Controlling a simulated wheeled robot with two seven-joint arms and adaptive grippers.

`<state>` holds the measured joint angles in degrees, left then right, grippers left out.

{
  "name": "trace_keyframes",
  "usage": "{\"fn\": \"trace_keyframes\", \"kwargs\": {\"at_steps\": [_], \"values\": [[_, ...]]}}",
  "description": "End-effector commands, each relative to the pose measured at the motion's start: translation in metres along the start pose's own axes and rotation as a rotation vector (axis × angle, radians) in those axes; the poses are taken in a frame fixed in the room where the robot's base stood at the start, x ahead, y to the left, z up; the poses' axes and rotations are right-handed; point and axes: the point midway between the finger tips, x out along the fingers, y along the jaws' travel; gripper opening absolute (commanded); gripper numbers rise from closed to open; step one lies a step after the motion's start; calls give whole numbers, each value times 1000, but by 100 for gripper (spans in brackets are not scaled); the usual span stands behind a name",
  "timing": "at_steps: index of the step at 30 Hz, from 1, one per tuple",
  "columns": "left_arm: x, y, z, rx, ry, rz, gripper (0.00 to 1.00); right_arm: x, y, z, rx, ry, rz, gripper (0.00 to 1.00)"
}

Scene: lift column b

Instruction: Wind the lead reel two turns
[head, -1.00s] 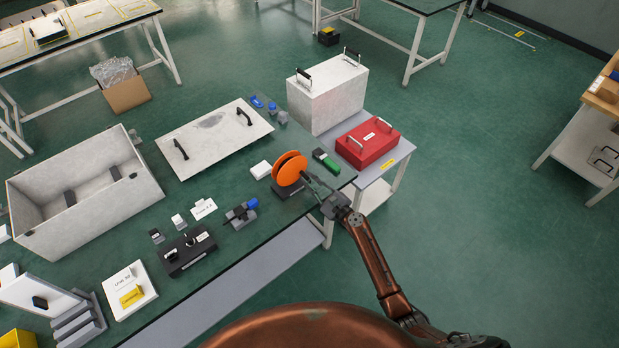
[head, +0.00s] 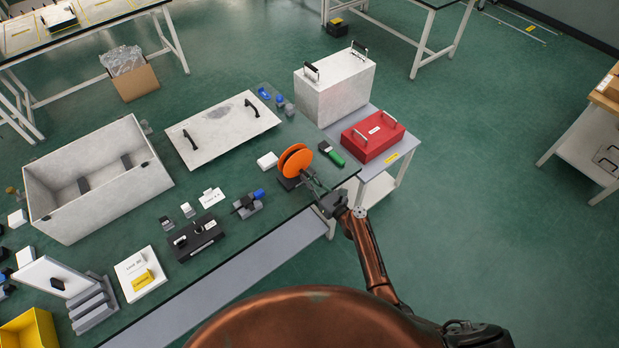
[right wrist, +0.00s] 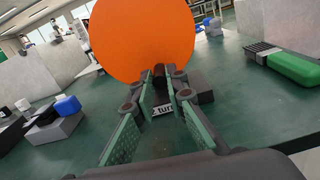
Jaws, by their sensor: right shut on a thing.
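The lead reel (head: 294,160) is an orange double disc on a dark base near the right end of the green-topped bench. In the right wrist view its orange face (right wrist: 140,38) fills the upper middle. My right gripper (head: 311,182) is at the reel's near right side. In the right wrist view its green-padded fingers (right wrist: 160,92) are closed around a dark crank knob (right wrist: 159,72) in front of the disc. A label partly reading "turn" shows behind the fingers. The fingers hide part of the knob and base. My left gripper is not in view.
A green-handled tool (head: 332,154) lies just right of the reel, and a small white block (head: 267,160) left of it. A red case (head: 372,150) and a large white box (head: 334,92) stand beyond. A white lid panel (head: 245,135) lies farther left.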

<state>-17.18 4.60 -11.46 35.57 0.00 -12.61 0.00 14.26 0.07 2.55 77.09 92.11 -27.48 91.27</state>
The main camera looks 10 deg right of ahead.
Motion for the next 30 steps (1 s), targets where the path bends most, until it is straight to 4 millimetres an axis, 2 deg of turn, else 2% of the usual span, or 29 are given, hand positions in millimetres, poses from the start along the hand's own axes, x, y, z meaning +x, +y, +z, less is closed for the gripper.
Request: {"fn": "trace_keyframes", "kwargs": {"at_steps": [16, 17, 21, 24, 30], "values": [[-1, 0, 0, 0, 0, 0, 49, -1, 3, -3, 25, 4, 2, 0], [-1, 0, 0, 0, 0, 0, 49, -1, 3, -3, 25, 4, 2, 14], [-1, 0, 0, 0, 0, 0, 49, -1, 2, -2, 24, 3, 1, 24], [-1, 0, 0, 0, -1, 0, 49, 0, 2, -2, 24, 2, 1, 30], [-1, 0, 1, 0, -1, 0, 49, 0, 1, -1, 23, 1, 0, 30]]}}
